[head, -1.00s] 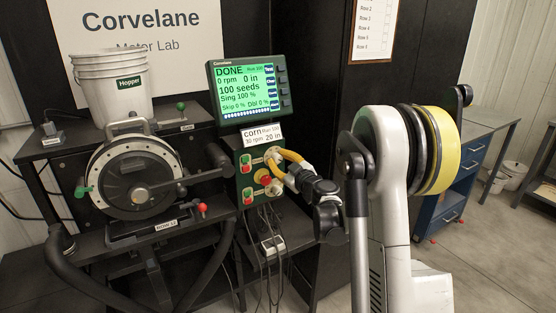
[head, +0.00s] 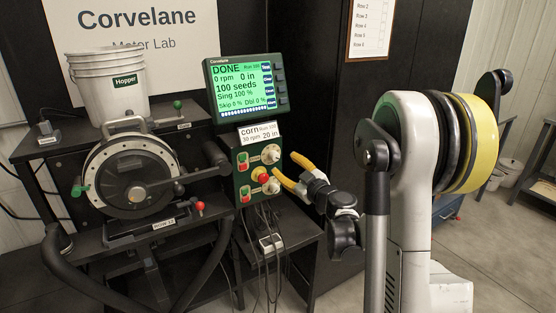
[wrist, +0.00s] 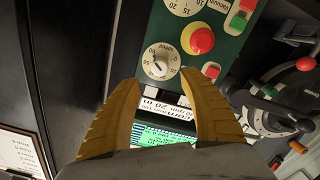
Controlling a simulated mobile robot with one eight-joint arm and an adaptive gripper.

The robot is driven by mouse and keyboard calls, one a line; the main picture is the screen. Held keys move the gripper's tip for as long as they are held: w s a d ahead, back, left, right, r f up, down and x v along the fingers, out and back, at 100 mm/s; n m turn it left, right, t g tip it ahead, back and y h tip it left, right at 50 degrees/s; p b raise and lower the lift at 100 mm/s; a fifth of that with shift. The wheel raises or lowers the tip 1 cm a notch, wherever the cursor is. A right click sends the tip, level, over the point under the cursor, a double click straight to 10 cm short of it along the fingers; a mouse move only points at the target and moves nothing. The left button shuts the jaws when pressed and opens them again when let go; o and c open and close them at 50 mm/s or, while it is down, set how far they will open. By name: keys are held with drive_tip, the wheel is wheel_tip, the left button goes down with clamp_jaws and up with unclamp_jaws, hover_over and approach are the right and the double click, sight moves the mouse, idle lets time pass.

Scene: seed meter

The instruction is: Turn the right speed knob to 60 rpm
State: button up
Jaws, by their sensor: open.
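The speed knob (head: 271,153) is a pale round knob at the upper right of the green control panel (head: 244,160). In the wrist view the speed knob (wrist: 160,63), with its printed scale, appears upside down just beyond my fingertips. Its exact setting is too small to read surely. My gripper (head: 284,167) has yellow fingers, open and empty, a little to the right of the panel and apart from the knob. In the wrist view my gripper (wrist: 160,78) has its fingertips spread on either side below the knob. The screen (head: 245,88) reads DONE and 0 rpm.
A red stop button (head: 261,174) and a vacuum knob (head: 271,186) sit below the speed knob. A card (head: 259,134) reads corn, 30 rpm, 20 in. The seed meter (head: 135,180) and hopper bucket (head: 108,88) stand left. Cables hang below the panel.

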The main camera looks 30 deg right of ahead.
drive_tip(key=s, duration=0.4)
drive_tip(key=shift+s+d, duration=0.1)
drive_tip(key=shift+s, duration=0.3)
